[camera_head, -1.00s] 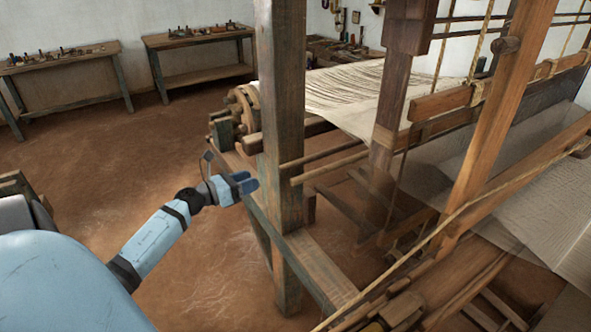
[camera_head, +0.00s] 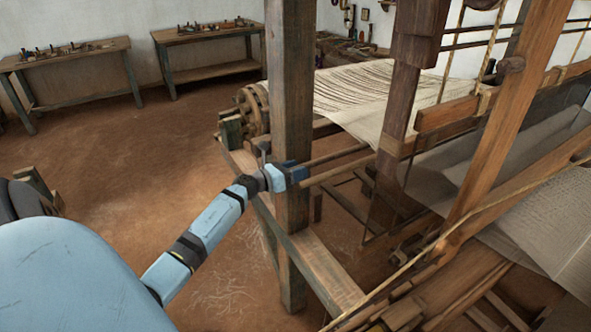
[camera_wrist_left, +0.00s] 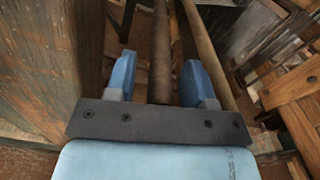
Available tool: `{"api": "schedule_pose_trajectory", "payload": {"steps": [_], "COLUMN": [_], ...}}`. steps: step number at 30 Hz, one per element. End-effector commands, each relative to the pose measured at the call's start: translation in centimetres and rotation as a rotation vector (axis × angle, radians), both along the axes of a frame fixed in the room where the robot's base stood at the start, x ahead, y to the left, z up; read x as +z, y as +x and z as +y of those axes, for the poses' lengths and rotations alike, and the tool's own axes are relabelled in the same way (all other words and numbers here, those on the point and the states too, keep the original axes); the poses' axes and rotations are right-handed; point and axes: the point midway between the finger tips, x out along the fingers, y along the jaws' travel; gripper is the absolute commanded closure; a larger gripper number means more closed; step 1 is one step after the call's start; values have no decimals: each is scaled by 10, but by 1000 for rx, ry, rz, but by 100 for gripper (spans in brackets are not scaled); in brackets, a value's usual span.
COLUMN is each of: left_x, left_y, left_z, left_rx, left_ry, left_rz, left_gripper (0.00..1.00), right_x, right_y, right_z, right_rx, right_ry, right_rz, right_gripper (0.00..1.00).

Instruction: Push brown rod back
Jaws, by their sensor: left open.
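Two thin brown rods run sideways from the upright post toward the loom frame in the head view, an upper one (camera_head: 340,154) and a lower one (camera_head: 342,169). My left gripper (camera_head: 298,174) is in front of the post, with its blue fingers pointing right at the near ends of the rods. In the left wrist view the gripper (camera_wrist_left: 156,82) is open, and one brown rod (camera_wrist_left: 161,45) lies between its fingers. I cannot tell whether they touch it. A second rod (camera_wrist_left: 204,48) passes beyond the right finger. My right gripper is not in view.
The thick wooden post (camera_head: 292,90) stands right beside my left gripper; it fills the left of the wrist view (camera_wrist_left: 50,50). A low beam (camera_head: 325,270) runs below. Cloth (camera_head: 350,90) stretches on the loom behind. Open floor (camera_head: 130,150) lies to the left.

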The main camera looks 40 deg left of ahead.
Motion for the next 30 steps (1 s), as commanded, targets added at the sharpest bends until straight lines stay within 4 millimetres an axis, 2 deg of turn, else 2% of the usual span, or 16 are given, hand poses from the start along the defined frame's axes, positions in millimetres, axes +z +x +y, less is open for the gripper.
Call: {"api": "schedule_pose_trajectory", "payload": {"steps": [3,4,9,10,16,24,30], "left_x": [0,0,0,0,-1,-4,1], "left_y": [0,0,0,0,0,9,10], "left_z": [0,0,0,0,3,34,39], "left_rx": [0,0,0,0,0,0,3], "left_ry": [0,0,0,0,1,4,0], "left_rz": [0,0,-1,-1,-1,-2,0], "left_gripper": [52,56,95,100,100,100,100], "right_x": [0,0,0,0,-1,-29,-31], "right_y": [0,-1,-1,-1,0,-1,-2], "right_z": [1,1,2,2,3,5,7], "right_rx": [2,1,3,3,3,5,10], "right_ry": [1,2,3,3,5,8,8], "right_rz": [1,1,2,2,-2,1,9], "right_gripper": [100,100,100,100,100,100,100]}}
